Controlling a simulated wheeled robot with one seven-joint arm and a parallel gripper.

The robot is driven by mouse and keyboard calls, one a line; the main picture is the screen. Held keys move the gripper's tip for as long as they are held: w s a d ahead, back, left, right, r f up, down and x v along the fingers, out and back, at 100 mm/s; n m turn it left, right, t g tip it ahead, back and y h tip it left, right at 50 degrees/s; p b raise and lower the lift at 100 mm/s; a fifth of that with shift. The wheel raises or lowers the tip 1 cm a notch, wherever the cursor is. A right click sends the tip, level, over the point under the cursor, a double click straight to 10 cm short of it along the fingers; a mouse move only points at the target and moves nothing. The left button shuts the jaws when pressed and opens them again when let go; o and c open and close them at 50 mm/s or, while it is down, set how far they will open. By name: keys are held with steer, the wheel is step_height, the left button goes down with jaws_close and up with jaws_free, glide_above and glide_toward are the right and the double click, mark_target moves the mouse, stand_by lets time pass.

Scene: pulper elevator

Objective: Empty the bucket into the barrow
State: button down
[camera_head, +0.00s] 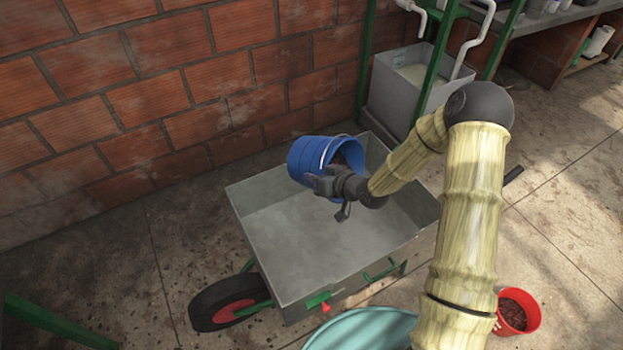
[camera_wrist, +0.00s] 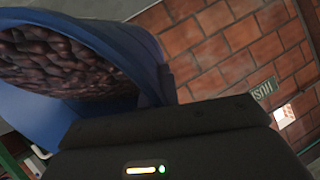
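A blue bucket (camera_head: 312,160) is tilted on its side above the grey metal barrow (camera_head: 262,237), its mouth turned to the right. Dark reddish contents (camera_wrist: 62,66) show inside the bucket in the wrist view. My gripper (camera_head: 325,184) is at the bucket's rim and appears to hold it; the fingertips are hard to make out against the dark wrist. The visible part of the barrow's tray floor looks bare. The part behind the bucket and my arm is hidden.
A brick wall (camera_head: 150,100) runs behind the barrow. A grey tank (camera_head: 400,95) stands behind it at the right. A teal tub (camera_head: 362,328) and a red bucket (camera_head: 522,318) with dark red contents stand at the front. Open floor lies at the right.

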steer(key=shift+s+d+f+t+y+b, duration=0.5)
steer(key=shift+d+y+b, duration=0.25)
steer(key=shift+b, duration=0.9)
steer(key=shift+s+d+f+t+y+b, duration=0.4)
steer(key=shift+d+y+b, duration=0.4)
steer(key=shift+b, duration=0.85)
steer(key=shift+s+d+f+t+y+b, duration=0.4)
steer(key=shift+s+d+t+y+b, duration=0.25)
steer(key=shift+b, duration=1)
steer(key=shift+s+d+r+m+t+y+b, duration=0.1)
steer(key=shift+s+d+t+y+b, duration=0.5)
steer(key=shift+b, duration=0.55)
steer(key=shift+s+d+m+t+y+b, duration=0.1)
steer(key=shift+s+d+t+y+b, duration=0.15)
steer(key=shift+d+y+b, duration=0.5)
steer(key=shift+s+d+r+m+t+y+b, duration=0.1)
steer(key=shift+s+d+t+y+b, duration=0.5)
steer(key=shift+b, duration=0.9)
steer(key=shift+w+d+h, duration=0.15)
steer(key=shift+w+h, duration=0.1)
